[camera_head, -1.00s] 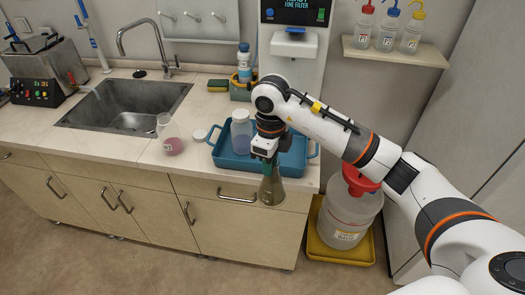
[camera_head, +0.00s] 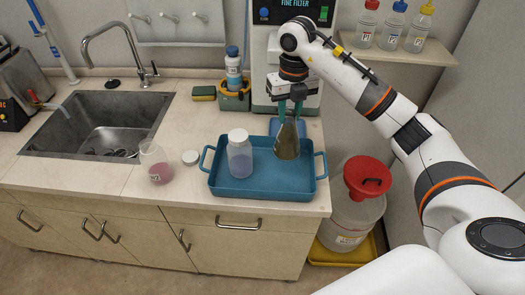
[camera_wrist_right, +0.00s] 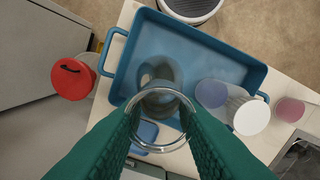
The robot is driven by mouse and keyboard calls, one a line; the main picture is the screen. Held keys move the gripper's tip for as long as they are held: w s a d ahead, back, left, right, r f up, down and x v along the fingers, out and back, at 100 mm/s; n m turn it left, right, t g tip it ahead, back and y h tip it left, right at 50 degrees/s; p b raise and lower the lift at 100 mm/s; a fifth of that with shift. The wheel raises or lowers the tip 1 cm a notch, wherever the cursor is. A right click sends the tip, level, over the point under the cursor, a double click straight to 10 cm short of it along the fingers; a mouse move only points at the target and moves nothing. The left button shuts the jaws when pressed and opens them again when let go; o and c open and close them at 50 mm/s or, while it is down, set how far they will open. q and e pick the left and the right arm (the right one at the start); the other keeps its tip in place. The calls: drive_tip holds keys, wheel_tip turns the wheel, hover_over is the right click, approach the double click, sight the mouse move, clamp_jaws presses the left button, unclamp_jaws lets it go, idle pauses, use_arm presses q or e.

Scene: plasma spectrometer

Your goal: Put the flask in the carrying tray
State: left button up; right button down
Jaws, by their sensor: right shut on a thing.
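The flask (camera_head: 287,142), conical with a dark olive liquid, hangs upright from my right gripper (camera_head: 288,108). The gripper's green fingers are shut on its neck. The blue carrying tray (camera_head: 262,189) lies on the counter. The flask is over the right, rear part of the tray; whether its base touches the tray floor I cannot tell. In the right wrist view the flask's glass rim (camera_wrist_right: 160,104) shows between the fingers, with the tray (camera_wrist_right: 205,42) below. A white-capped bottle (camera_head: 239,155) stands in the tray's left part. My left gripper is out of view.
A beaker with pink liquid (camera_head: 158,170) and a white lid (camera_head: 190,157) sit left of the tray. The sink (camera_head: 95,120) is further left. Behind are a caddy with a bottle (camera_head: 234,95) and the fine filter machine (camera_head: 262,60). A red-funnelled container (camera_head: 368,178) stands right of the counter.

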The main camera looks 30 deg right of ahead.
sight(290, 139)
drive_tip(key=f, duration=0.1)
drive_tip(key=s+f+p, duration=0.1)
drive_tip(key=f, duration=0.2)
drive_tip(key=shift+s+f, duration=0.3)
drive_tip(key=shift+s, duration=0.05)
drive_tip(key=shift+w+f+p, duration=0.1)
drive_tip(key=shift+f+p, duration=0.2)
drive_tip(key=shift+f, duration=0.05)
drive_tip(key=f+p, duration=0.1)
drive_tip(key=f, duration=0.2)
drive_tip(key=shift+w+f, duration=0.15)
drive_tip(key=shift+w, duration=0.05)
drive_tip(key=shift+f, duration=0.1)
drive_tip(key=c, duration=1.5)
unclamp_jaws()
drive_tip(key=shift+f, duration=0.1)
drive_tip(key=o, duration=0.4)
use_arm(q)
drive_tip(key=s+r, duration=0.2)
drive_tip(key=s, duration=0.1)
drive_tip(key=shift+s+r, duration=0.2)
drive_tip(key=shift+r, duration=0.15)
